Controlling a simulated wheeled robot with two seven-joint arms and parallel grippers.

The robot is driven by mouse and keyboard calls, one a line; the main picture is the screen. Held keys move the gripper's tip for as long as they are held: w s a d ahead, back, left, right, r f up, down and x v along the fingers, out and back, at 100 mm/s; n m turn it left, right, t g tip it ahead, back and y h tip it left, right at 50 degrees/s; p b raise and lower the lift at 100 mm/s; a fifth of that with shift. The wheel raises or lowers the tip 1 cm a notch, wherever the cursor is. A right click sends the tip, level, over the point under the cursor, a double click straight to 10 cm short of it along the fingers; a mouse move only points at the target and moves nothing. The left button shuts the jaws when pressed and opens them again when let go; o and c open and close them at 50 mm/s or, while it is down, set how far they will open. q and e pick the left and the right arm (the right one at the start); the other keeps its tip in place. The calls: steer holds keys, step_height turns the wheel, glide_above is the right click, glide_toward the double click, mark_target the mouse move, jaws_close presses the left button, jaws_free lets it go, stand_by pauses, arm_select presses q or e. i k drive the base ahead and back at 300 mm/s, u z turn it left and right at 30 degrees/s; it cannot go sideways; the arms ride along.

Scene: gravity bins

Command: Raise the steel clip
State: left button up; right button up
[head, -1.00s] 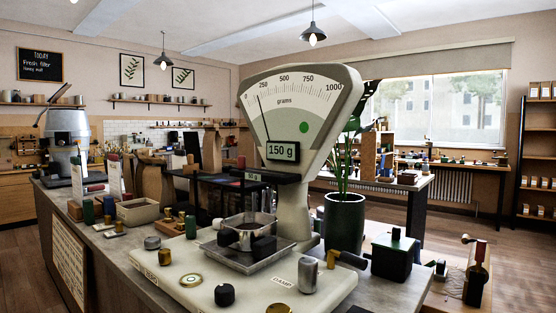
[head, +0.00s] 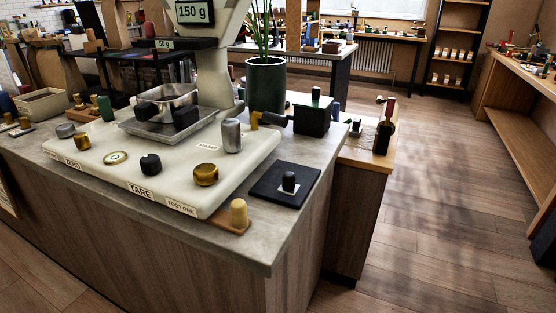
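I cannot make out a steel clip for certain. A silver upright cylinder (head: 232,135) stands on the right part of the cream scale base (head: 190,183), close to a small label. A small dark knob with a pale grey foot (head: 288,183) is on a flat black pad (head: 268,190) at the counter's right. A steel pan (head: 168,102) sits on a square tray (head: 140,130) of the scale, with black blocks partly hiding it. The scale display (head: 190,11) reads 150 g. Neither of my grippers shows in the head view.
The grey counter (head: 262,243) ends at a corner in front. A brass knob on a wooden plate (head: 238,213) stands near its edge. A plant pot (head: 266,86) and a black box (head: 312,120) are behind. Wooden floor (head: 440,220) lies clear at right.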

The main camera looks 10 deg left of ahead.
mark_target(288, 186)
steer(key=z, duration=1.7)
steer(key=i, duration=1.25)
steer(key=u, duration=3.15)
